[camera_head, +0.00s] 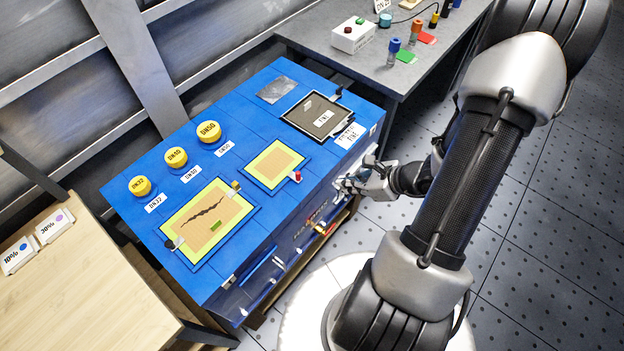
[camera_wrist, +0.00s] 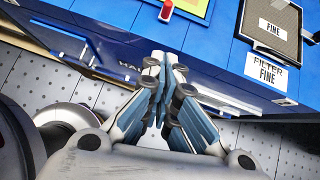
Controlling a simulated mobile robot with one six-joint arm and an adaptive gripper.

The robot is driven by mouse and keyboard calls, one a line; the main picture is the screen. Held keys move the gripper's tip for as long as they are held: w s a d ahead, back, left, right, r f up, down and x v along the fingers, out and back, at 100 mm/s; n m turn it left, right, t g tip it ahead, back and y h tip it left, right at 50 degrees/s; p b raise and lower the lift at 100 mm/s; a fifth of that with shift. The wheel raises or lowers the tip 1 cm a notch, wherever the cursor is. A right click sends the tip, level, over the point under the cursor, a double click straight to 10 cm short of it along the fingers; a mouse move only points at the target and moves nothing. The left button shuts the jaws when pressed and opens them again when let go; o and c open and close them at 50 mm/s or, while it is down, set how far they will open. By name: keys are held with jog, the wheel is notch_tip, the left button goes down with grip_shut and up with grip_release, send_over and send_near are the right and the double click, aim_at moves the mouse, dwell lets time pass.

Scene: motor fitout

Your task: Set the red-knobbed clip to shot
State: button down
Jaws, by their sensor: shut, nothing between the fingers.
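The red-knobbed clip (camera_head: 296,176) sits on the blue cabinet top (camera_head: 255,116), at the front right corner of the smaller yellow-framed panel (camera_head: 270,163). In the wrist view the red knob (camera_wrist: 166,9) shows at the top edge, on a small pale lever. The clip's exact setting is too small to tell. My gripper (camera_head: 340,184) is by the front edge of the cabinet, to the right of the clip and apart from it. In the wrist view my gripper (camera_wrist: 160,62) has its fingertips together with nothing between them.
A larger yellow-framed panel (camera_head: 238,213) has a yellow-knobbed clip (camera_head: 235,185) and a black-knobbed clip (camera_head: 171,244). A FINE filter (camera_head: 318,113) lies at the right. Yellow caps (camera_head: 208,131) stand behind. A grey table (camera_head: 430,72) adjoins. Open floor (camera_head: 540,240) lies right.

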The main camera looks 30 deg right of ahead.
jog(key=b+x, duration=0.3)
jog(key=x, duration=0.7)
jog(key=shift+f+b, duration=0.1)
jog(key=shift+b, duration=0.25)
jog(key=shift+w+a, duration=0.3)
jog(key=shift+w, duration=0.25)
jog(key=shift+w+a, duration=0.3)
jog(key=shift+w, duration=0.25)
jog(key=shift+w+a, duration=0.35)
jog(key=shift+w, duration=0.35)
jog(key=shift+b, duration=0.3)
jog(key=w, duration=0.1)
jog(key=w+a, duration=0.1)
jog(key=w, duration=0.1)
jog(key=shift+w+a+b, duration=0.1)
jog(key=shift+b, duration=0.3)
